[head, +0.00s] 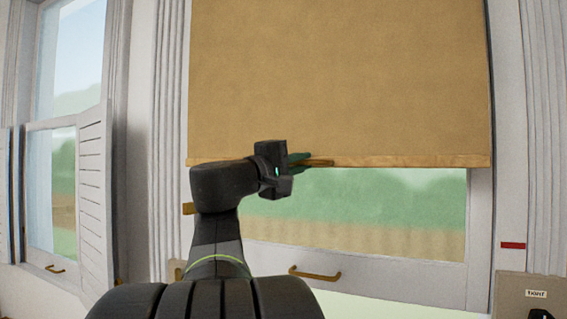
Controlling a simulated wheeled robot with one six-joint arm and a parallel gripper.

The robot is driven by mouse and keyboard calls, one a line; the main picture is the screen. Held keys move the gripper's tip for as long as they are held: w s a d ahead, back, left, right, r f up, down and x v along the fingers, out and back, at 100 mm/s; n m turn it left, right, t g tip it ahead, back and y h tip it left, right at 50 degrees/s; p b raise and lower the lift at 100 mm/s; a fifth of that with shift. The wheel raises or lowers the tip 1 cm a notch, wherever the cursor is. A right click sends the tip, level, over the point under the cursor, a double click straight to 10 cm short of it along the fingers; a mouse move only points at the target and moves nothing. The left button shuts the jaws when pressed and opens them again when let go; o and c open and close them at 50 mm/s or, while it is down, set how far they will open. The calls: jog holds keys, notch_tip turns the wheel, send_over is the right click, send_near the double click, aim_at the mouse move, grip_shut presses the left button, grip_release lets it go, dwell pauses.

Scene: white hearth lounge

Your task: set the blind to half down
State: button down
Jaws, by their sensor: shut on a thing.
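The tan blind (340,80) hangs over the upper part of the window in the head view. Its wooden bottom bar (420,161) lies level across the window, with bare glass (370,205) below it. My gripper (300,162) is at the bar, left of the middle, shut on a small wooden pull (322,163) at the blind's lower edge. My gripper and arm hide part of the bar's left side and some of the glass.
A brass handle (315,273) sits on the lower window rail. A second window (62,140) with a white shutter (95,195) is at the left. At the lower right are a red mark (513,245) on the frame and a labelled box (530,293).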

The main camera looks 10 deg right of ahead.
notch_tip(320, 180, down, 17)
jog(key=b, duration=1.4)
jog(key=shift+r, duration=0.1)
jog(key=c, duration=1.5)
grip_release()
jog(key=p+v, duration=0.1)
jog(key=v, duration=1.3)
jog(key=shift+d, duration=0.15)
jog(key=b+x, duration=0.1)
jog(key=x, duration=1.2)
jog(key=shift+w+d, duration=0.25)
jog(key=shift+r, duration=0.1)
